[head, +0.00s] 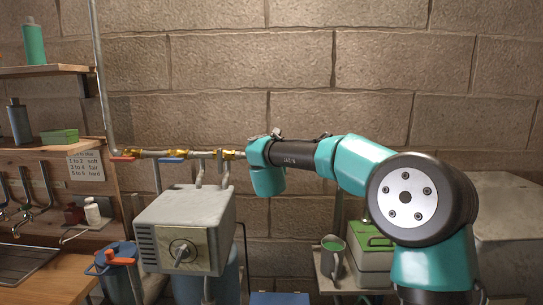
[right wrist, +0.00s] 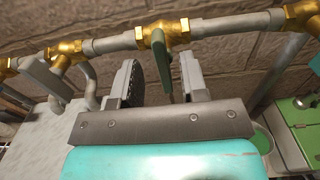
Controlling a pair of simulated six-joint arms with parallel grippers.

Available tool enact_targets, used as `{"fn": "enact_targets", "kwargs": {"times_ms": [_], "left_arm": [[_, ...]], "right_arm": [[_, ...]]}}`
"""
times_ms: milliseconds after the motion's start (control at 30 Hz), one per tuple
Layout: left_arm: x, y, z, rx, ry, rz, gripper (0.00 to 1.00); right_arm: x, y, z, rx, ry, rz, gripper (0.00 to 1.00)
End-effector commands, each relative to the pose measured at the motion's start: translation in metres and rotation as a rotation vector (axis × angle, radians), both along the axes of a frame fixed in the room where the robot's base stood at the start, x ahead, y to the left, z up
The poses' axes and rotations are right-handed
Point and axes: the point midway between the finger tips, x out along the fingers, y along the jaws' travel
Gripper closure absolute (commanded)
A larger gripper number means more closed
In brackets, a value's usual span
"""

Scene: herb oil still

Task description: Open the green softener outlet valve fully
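The green softener outlet valve shows in the right wrist view as a brass body (right wrist: 178,27) on the grey pipe, with a green lever (right wrist: 161,58) pointing away from the pipe, roughly across it. My right gripper (right wrist: 159,66) is open, with one finger on each side of the lever. In the head view my right wrist covers the green valve and the gripper. My left gripper is not in view.
Red (head: 122,159) and blue (head: 172,160) lever valves sit left along the same wall pipe. A grey box with a dial (head: 185,216) stands below it. A mug (head: 333,258) and a green-topped box (head: 371,262) stand lower right. The wall above is clear.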

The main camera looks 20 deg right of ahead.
Motion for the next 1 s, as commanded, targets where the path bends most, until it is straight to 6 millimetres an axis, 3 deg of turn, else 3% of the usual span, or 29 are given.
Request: {"fn": "enact_targets", "kwargs": {"times_ms": [300,700,1000], "left_arm": [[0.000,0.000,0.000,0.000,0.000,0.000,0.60],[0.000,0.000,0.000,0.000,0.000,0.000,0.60],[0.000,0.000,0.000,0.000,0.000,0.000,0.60]], "right_arm": [[0.037,-0.016,0.000,0.001,0.000,-0.001,0.60],[0.043,-0.019,0.000,0.001,0.000,0.000,0.60],[0.042,-0.019,0.000,0.001,0.000,0.000,0.88]]}}
